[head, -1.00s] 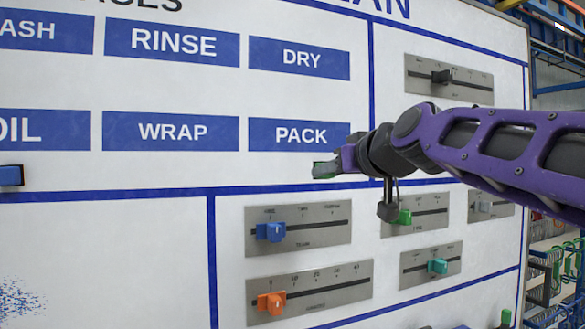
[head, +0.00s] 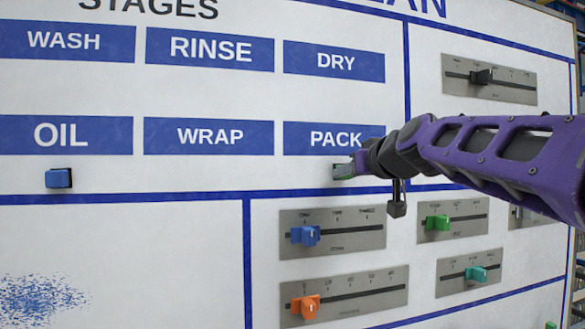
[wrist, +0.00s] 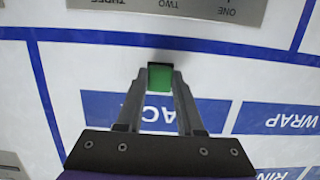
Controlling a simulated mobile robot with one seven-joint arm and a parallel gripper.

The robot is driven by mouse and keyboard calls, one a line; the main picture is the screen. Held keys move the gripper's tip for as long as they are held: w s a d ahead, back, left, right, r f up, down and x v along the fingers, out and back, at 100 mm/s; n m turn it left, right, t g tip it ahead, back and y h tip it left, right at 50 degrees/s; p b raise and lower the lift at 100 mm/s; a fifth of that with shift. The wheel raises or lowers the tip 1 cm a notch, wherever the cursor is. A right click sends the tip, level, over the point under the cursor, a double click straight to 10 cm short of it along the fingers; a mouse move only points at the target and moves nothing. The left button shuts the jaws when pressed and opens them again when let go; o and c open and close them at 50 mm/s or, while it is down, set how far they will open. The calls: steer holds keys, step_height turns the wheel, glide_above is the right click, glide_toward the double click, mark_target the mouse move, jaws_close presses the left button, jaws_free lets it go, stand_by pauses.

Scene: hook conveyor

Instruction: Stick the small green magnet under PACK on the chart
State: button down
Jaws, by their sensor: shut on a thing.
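The small green magnet (wrist: 160,79) is between the fingertips of my gripper (wrist: 159,88), which is shut on it. In the wrist view the magnet lies over the white board between the PACK label (wrist: 98,103) and the blue line, with a dark shadow along its outer edge. In the head view my gripper (head: 343,170) is at the chart (head: 215,175), just below the PACK label (head: 320,139). The magnet (head: 340,177) is mostly hidden there by the fingers. I cannot tell whether it touches the board.
A blue magnet (head: 58,178) sits under the OIL label. Slider plates lie below the blue line, with blue (head: 305,236), orange (head: 305,306), green (head: 437,222) and teal (head: 476,274) knobs. The white strip under WRAP is clear.

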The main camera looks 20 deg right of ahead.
steer(key=shift+w+a+f, duration=0.1)
steer(key=shift+w+f, duration=0.05)
steer(key=shift+w, duration=0.45)
stand_by(0.7)
steer(key=shift+c, duration=2.3)
jaws_free()
steer(key=shift+s, duration=0.1)
